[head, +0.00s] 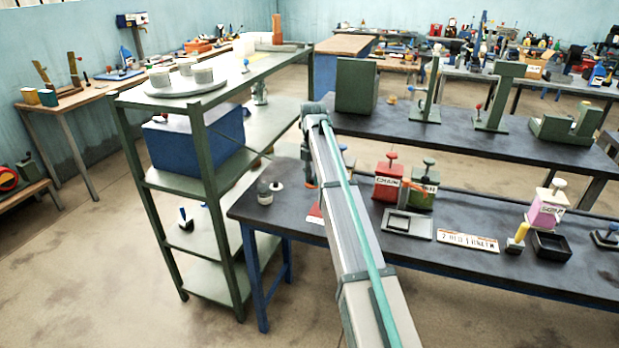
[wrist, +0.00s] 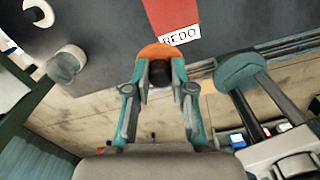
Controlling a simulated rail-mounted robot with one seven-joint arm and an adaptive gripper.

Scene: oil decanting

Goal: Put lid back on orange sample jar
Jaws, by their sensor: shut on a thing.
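In the wrist view my gripper (wrist: 161,68) is shut on a dark knob-like piece at an orange round piece (wrist: 155,49), which looks like the lid. It is over the table's front edge area, just below a red mat (wrist: 172,14) marked REDO. What lies under the orange piece is hidden. A small pale jar (wrist: 70,60) stands to the left, with a white ring-like piece (wrist: 38,13) beyond it. In the head view a grey jar (head: 264,191) and a smaller white piece (head: 277,186) stand at the table's left end. I cannot make out an orange jar body.
The dark table (head: 480,262) also holds a red canister (head: 388,184), a green canister (head: 421,196), a grey tray (head: 408,223), a pink canister (head: 546,209) and a black tray (head: 551,246). A green shelf rack (head: 214,185) stands close at left.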

